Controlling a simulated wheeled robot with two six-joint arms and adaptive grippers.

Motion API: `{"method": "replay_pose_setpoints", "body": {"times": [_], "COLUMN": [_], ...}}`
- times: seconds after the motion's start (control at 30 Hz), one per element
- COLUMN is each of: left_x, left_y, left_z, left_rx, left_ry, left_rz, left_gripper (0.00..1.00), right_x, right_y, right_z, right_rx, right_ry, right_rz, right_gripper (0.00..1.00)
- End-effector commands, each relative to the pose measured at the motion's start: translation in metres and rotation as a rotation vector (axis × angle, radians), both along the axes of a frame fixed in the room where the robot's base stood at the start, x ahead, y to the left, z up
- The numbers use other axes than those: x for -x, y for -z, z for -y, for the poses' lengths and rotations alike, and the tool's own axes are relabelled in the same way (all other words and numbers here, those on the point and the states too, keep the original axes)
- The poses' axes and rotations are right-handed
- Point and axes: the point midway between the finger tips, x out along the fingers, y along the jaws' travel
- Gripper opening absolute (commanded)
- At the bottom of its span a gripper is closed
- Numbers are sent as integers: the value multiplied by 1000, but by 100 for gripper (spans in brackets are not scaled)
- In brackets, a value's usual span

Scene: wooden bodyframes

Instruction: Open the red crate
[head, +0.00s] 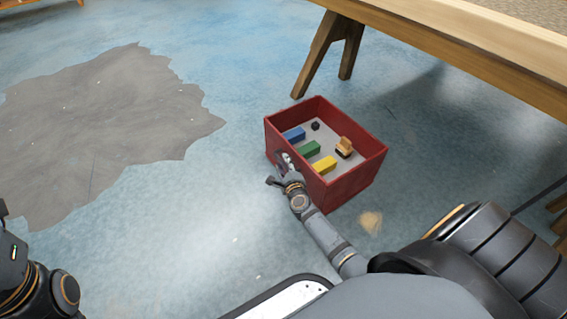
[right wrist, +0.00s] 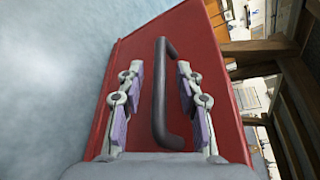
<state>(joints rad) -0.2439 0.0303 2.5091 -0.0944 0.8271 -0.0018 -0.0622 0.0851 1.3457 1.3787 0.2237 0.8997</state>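The red crate (head: 352,185) stands on the floor in the middle of the head view. Its top shows no lid, and blue, green and yellow blocks lie inside. My right gripper (head: 283,168) is at the crate's near left wall. In the right wrist view a dark bar handle (right wrist: 160,95) is fixed to the red wall. My right gripper (right wrist: 160,70) is open there, one finger on each side of the handle, with gaps between. Part of my left arm shows at the lower left of the head view; its gripper is not in view.
A wooden table (head: 480,45) stands behind and right of the crate, its legs (head: 322,55) close to the crate's far side. A grey patch (head: 95,130) covers the floor at left. The blue floor left of the crate is clear.

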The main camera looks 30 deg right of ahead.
Motion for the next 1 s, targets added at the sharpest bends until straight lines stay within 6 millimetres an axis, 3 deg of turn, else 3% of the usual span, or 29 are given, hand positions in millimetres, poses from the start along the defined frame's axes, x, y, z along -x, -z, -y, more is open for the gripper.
{"method": "replay_pose_setpoints", "body": {"times": [0.27, 0.8, 1.0], "left_x": [1, 1, 1], "left_y": [-1, -2, -1], "left_z": [0, 1, 1], "left_rx": [-2, -3, -4], "left_ry": [0, 1, 1], "left_rz": [3, 6, 6], "left_gripper": [40, 40, 40], "right_x": [0, -1, 0], "right_y": [-18, -92, -100], "right_z": [1, 1, 0], "right_rx": [-2, 0, 0], "right_ry": [3, 2, 0], "right_rz": [3, 6, 1], "right_gripper": [36, 36, 36]}}
